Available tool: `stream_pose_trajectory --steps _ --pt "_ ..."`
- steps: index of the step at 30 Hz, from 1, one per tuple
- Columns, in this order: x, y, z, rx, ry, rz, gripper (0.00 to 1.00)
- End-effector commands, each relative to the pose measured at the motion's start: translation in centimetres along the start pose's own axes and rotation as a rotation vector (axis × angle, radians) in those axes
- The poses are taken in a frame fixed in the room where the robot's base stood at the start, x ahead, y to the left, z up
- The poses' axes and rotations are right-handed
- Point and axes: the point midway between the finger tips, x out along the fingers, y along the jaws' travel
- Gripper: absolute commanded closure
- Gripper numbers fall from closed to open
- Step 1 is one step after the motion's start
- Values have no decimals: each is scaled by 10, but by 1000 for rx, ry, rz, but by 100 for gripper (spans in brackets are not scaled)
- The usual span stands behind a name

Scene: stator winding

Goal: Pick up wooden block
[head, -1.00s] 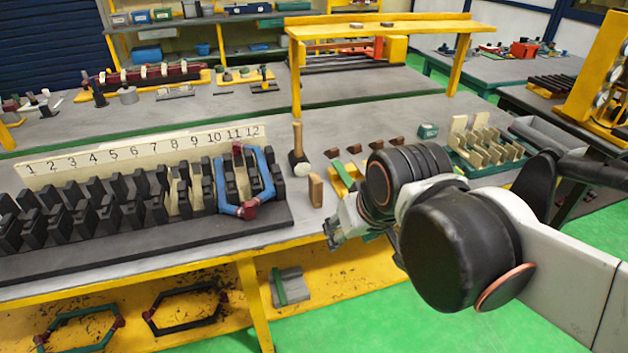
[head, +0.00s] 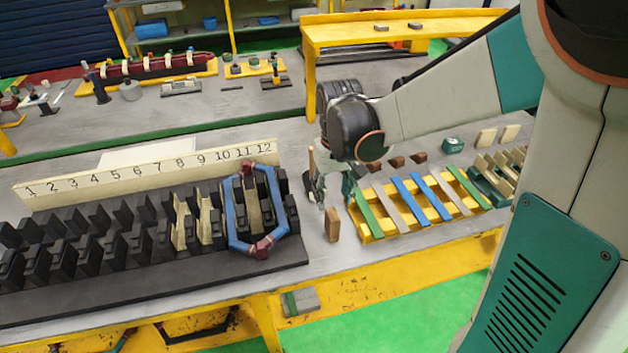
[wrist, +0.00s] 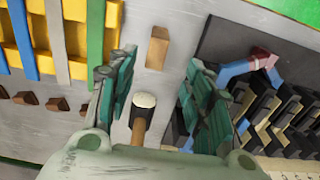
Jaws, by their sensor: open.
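The wooden block (head: 332,224) is a small brown upright block on the grey table, between the black slotted stator fixture and the yellow rack. In the wrist view the block (wrist: 158,48) shows at top centre, beyond the fingertips. My gripper (head: 317,187) hangs near the block, a little behind and above it in the head view. In the wrist view my gripper (wrist: 161,78) has its green fingers spread, with nothing held. The mallet (wrist: 143,102) shows in the gap between the fingers; in the head view it is mostly hidden behind my gripper.
The stator fixture (head: 150,285) with a numbered strip (head: 150,168) and a blue hexagonal coil (head: 232,222) stands left of the block. The yellow rack (head: 372,230) with coloured strips lies to the right. Several small brown wedges (wrist: 57,104) lie behind the rack.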

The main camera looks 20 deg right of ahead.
Motion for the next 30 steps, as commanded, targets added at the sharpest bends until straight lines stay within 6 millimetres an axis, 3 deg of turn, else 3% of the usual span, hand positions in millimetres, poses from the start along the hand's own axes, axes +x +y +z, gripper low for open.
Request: stream_pose_trajectory --steps 5,13,23,30 --pt "21 0 -1 0 -6 0 53" --pt "71 0 -1 0 -4 0 53" --pt "92 1 -1 0 -4 0 53" --pt "125 5 -4 1 -4 0 53"
